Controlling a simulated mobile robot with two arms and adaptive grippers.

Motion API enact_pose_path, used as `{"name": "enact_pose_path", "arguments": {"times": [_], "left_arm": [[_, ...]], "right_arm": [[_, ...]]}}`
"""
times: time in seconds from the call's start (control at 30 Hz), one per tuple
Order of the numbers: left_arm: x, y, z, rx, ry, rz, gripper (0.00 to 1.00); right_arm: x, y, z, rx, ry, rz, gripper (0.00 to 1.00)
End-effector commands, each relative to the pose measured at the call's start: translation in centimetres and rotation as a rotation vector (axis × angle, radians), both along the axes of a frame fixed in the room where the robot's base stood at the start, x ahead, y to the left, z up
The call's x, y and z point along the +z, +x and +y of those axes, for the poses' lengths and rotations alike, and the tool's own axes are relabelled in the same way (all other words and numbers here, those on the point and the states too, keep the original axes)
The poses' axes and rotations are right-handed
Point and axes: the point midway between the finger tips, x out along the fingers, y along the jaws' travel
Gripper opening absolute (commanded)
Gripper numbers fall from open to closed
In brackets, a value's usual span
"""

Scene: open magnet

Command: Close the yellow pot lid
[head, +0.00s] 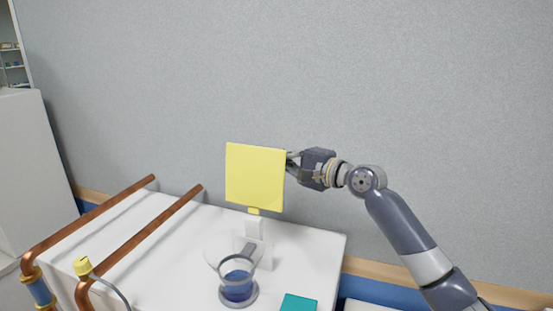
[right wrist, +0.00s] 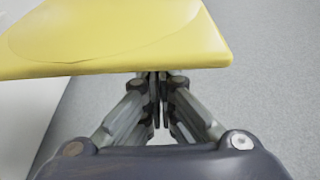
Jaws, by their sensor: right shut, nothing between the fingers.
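A square yellow lid (head: 255,177) stands upright, with its hinge at its lower edge on a white stand (head: 256,235). My right gripper (head: 291,165) is at the lid's right edge, with its fingertips partly hidden behind it. In the right wrist view the yellow lid (right wrist: 110,40) spans the top left, and the fingers of my right gripper (right wrist: 158,85) are closed together at its edge, with nothing between them. I cannot tell whether they touch the lid. My left gripper is not in view.
A white table (head: 310,250) holds a glass with dark blue contents (head: 238,279), a teal block (head: 299,304) and two copper pipes (head: 150,225). A small yellow cap (head: 82,266) sits at the left. A grey wall (head: 400,100) rises behind the table.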

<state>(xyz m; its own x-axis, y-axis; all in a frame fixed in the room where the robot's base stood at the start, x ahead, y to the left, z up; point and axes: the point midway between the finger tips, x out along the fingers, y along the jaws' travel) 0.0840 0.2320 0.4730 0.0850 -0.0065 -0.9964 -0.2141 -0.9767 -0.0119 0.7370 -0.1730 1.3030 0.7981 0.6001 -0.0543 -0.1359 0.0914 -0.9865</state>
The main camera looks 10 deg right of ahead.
Motion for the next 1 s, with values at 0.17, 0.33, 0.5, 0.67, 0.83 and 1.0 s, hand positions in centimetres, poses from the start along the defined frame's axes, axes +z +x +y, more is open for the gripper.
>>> {"name": "enact_pose_path", "arguments": {"times": [0.17,0.33,0.5,0.67,0.83,1.0], "left_arm": [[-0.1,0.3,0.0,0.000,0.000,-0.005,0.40],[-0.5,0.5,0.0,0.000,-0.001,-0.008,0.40],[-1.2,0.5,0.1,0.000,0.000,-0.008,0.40],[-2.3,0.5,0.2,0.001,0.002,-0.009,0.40],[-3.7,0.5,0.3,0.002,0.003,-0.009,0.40],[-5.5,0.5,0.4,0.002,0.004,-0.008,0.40]], "right_arm": [[0.6,-1.1,0.8,0.003,-0.051,-0.077,0.00],[1.3,-2.7,1.9,0.003,-0.128,-0.192,0.00],[1.8,-4.7,3.2,0.003,-0.219,-0.327,0.00],[1.9,-6.6,4.5,0.003,-0.303,-0.452,0.00],[1.5,-8.6,5.8,0.003,-0.395,-0.586,0.00],[0.9,-10.6,7.1,0.002,-0.486,-0.722,0.00]]}}
